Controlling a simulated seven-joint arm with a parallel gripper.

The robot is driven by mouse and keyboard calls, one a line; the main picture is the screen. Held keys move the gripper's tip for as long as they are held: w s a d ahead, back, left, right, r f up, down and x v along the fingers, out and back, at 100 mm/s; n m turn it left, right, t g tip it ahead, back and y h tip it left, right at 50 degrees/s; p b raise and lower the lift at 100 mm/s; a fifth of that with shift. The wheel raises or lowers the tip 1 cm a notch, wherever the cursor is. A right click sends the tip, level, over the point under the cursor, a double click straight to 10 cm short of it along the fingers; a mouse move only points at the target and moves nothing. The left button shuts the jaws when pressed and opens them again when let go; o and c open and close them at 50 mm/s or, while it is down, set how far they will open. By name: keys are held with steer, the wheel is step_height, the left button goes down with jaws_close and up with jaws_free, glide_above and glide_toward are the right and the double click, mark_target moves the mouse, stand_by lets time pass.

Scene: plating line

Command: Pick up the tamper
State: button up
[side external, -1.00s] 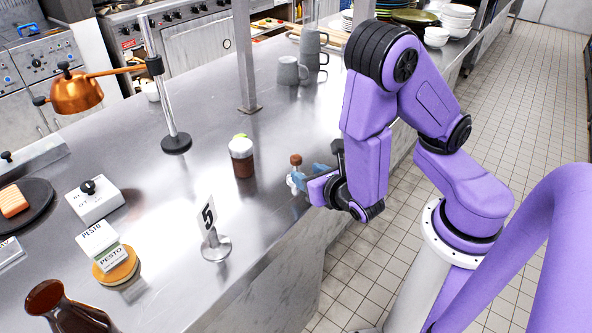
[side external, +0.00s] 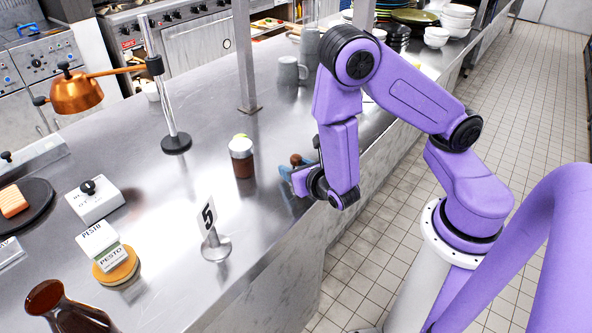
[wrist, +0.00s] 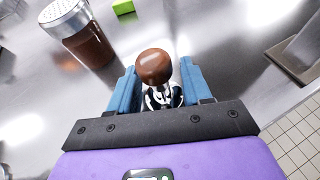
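The tamper has a round brown knob (wrist: 155,66) on a shiny metal neck and base, and stands on the steel counter. In the side view only its brown top (side external: 295,159) shows clearly; the rest is hidden behind my gripper (side external: 286,177). In the wrist view my gripper (wrist: 158,72) has its blue fingers apart, one on each side of the tamper. There seems to be a gap between the fingers and the neck. The lower part of the base is partly hidden by the gripper body.
A shaker jar with dark brown contents (side external: 242,158) stands close to the left of the tamper. A number 5 sign (side external: 213,240) stands nearer the camera. A steel post (side external: 245,60) rises behind. The counter's front edge is close on the right.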

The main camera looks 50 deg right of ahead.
jaws_close()
steer(key=shift+r, duration=0.15)
